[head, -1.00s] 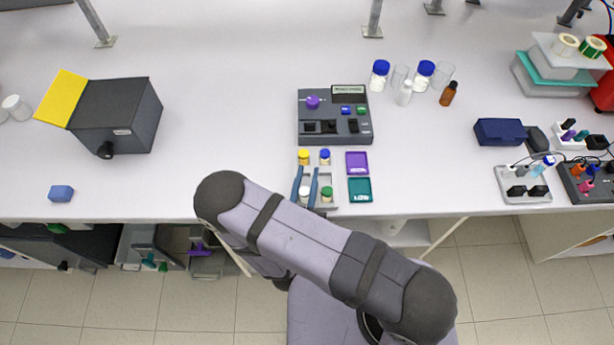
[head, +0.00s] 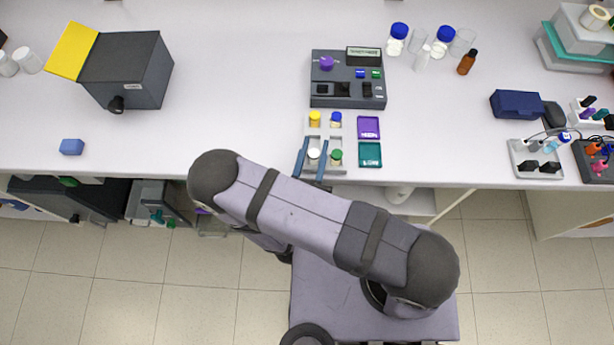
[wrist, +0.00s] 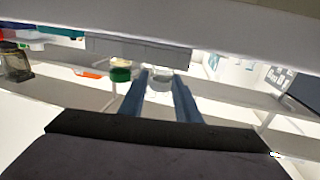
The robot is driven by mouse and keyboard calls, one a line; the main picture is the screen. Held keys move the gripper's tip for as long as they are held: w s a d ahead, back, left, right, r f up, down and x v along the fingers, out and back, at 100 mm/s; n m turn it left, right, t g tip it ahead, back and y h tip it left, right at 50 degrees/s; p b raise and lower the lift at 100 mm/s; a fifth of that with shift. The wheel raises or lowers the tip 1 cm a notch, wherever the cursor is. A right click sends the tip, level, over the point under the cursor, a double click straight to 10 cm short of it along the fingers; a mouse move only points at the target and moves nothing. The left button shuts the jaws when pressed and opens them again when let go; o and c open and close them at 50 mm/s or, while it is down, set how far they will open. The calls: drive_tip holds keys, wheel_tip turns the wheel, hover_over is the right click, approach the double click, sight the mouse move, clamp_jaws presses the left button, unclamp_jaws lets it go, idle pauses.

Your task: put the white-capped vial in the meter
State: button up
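The white-capped vial (head: 314,153) stands in the front left place of a light grey rack (head: 325,136) near the bench's front edge. My gripper (head: 313,157) is over that corner, with one blue finger on each side of the vial. It looks open, with gaps beside the cap. In the wrist view, the fingers (wrist: 160,90) are spread, with the pale vial (wrist: 161,79) between their tips. The meter (head: 347,79) is a dark grey box behind the rack, with a purple knob, a display and dark openings in front.
Yellow-capped (head: 314,119), blue-capped (head: 336,118) and green-capped (head: 336,155) vials share the rack. Purple (head: 368,127) and teal (head: 370,154) trays lie right of it. Bottles and glasses stand behind right of the meter.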

sight(318, 157)
drive_tip(key=s+a, duration=0.1)
drive_tip(key=s, duration=0.7)
drive_tip(key=shift+s+a, duration=0.35)
drive_tip(key=shift+s, duration=0.05)
